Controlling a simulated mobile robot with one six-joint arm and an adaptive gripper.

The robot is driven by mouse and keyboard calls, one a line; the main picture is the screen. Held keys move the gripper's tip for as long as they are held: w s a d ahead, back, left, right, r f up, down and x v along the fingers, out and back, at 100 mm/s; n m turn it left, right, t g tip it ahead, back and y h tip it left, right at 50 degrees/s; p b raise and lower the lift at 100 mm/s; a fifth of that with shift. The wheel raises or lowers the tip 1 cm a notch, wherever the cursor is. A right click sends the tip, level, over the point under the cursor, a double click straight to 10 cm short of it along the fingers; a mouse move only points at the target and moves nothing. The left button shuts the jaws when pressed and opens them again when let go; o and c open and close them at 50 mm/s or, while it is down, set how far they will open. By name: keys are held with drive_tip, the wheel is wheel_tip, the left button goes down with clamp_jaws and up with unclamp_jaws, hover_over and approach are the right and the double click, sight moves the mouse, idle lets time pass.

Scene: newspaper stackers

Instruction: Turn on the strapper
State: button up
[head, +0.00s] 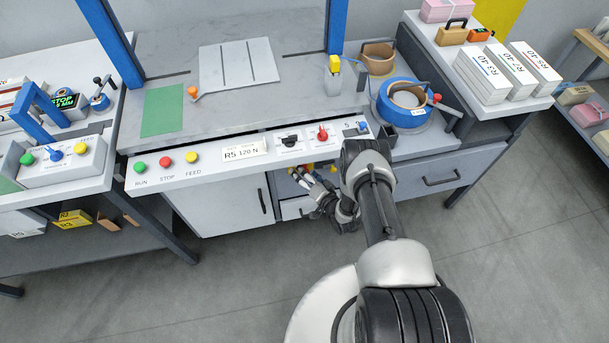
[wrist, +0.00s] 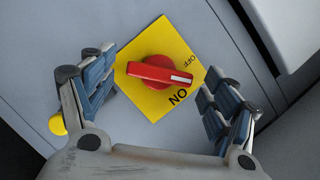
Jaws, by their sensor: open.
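A red rotary switch (wrist: 152,71) sits on a yellow plate (wrist: 165,33) lettered ON and OFF in the wrist view. Its white mark points to the picture's right, between the two words; I cannot tell which setting it is at. My gripper (wrist: 160,92) is open, with one finger on each side of the switch, apparently not touching it. In the head view my gripper (head: 312,186) is below the front panel of the strapper (head: 240,155), at an opening beside the white door. The switch is mostly hidden there by my gripper and arm.
The panel carries green RUN (head: 138,167), red STOP (head: 165,160) and yellow FEED (head: 192,157) buttons, a black knob (head: 290,140) and a red knob (head: 322,134). A round yellow part (wrist: 57,124) shows beside my left finger. A light ledge (wrist: 288,30) is at upper right.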

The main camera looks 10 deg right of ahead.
drive_tip(key=shift+w+a, duration=0.1)
drive_tip(key=shift+w, duration=0.2)
drive_tip(key=shift+c, duration=0.4)
drive_tip(key=c, duration=1)
